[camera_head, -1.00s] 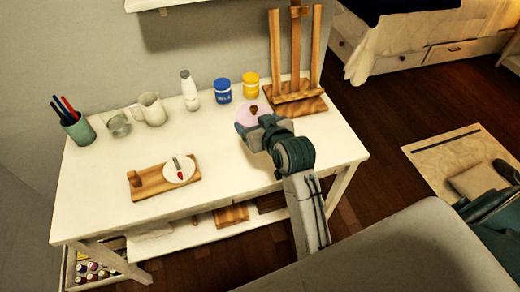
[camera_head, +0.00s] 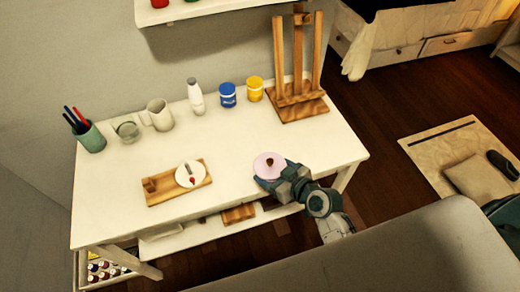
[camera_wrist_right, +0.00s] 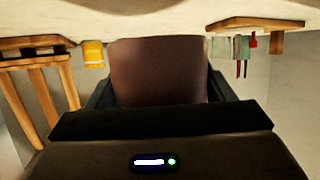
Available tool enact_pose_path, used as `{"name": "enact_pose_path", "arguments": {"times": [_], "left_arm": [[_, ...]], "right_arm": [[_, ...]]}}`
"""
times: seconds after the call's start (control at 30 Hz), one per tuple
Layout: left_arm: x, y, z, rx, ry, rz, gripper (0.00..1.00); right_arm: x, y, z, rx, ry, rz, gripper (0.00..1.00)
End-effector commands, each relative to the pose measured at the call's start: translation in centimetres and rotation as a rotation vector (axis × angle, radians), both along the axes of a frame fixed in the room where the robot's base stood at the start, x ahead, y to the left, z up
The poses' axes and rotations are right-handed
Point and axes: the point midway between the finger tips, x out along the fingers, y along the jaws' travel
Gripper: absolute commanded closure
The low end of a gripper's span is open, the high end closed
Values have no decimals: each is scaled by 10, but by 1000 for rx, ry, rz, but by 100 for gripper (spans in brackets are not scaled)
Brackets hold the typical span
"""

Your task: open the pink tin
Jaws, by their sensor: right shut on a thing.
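The pink tin (camera_head: 266,161) is near the front right edge of the white desk in the head view, its round pink top facing up with a small brown knob in the middle. My right gripper (camera_head: 268,179) is at its near side, shut on it. In the right wrist view the tin (camera_wrist_right: 157,70) fills the space between the dark fingers, and the picture is upside down. I cannot tell whether the tin touches the desk. The top appears to be on. My left gripper is not in view.
On the white desk (camera_head: 240,140), a blue jar (camera_head: 227,96), a yellow jar (camera_head: 254,92) and a wooden easel (camera_head: 296,90) stand behind. A wooden board (camera_head: 160,189) with a white disc (camera_head: 191,175) lies left of the tin. A mug, a glass and a pen cup stand further left.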

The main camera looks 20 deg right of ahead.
Motion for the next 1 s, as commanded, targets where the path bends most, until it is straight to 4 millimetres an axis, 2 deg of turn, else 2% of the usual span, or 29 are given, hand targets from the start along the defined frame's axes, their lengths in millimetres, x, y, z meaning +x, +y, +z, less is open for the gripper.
{"name": "enact_pose_path", "arguments": {"times": [0.03,0.2,0.4,0.63,1.0], "left_arm": [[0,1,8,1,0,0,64],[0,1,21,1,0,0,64],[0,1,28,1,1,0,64],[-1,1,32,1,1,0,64],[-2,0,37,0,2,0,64]], "right_arm": [[15,1,4,1,-3,-1,66],[59,2,0,1,-1,0,66],[93,4,-6,1,0,0,66],[108,4,-8,0,-1,0,66],[108,4,-44,0,1,0,66]]}}
